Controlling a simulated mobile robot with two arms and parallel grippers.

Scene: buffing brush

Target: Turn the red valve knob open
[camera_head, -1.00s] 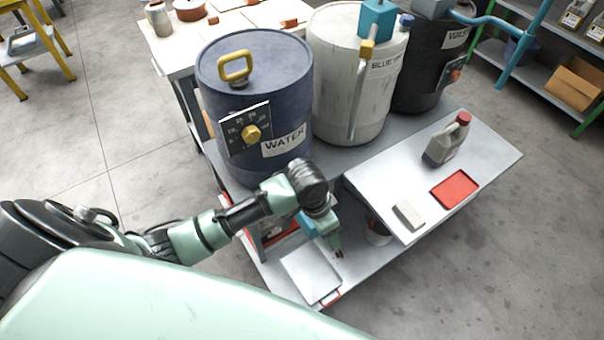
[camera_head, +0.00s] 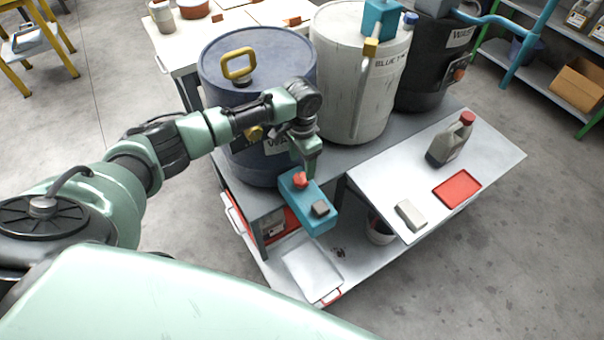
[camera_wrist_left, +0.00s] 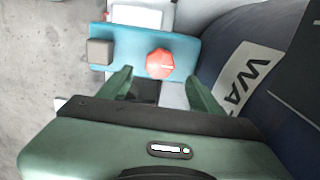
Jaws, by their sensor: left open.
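The red valve knob (camera_head: 300,181) sits on top of a teal box (camera_head: 316,218) at the front of the blue water drum. A small grey block (camera_head: 320,208) is on the same box. My left gripper (camera_head: 310,168) is just behind the knob in the head view. In the left wrist view the knob (camera_wrist_left: 160,64) shows ahead, between and beyond the two open green fingers (camera_wrist_left: 158,84). The fingers look apart from the knob, and nothing is between them. My right gripper is in neither view.
The blue drum (camera_head: 225,70) with a yellow handle stands close behind my left arm. A white drum (camera_head: 335,100) is to its right. A side shelf holds a jug (camera_head: 450,142), a red tray (camera_head: 457,189) and a grey block (camera_head: 410,214).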

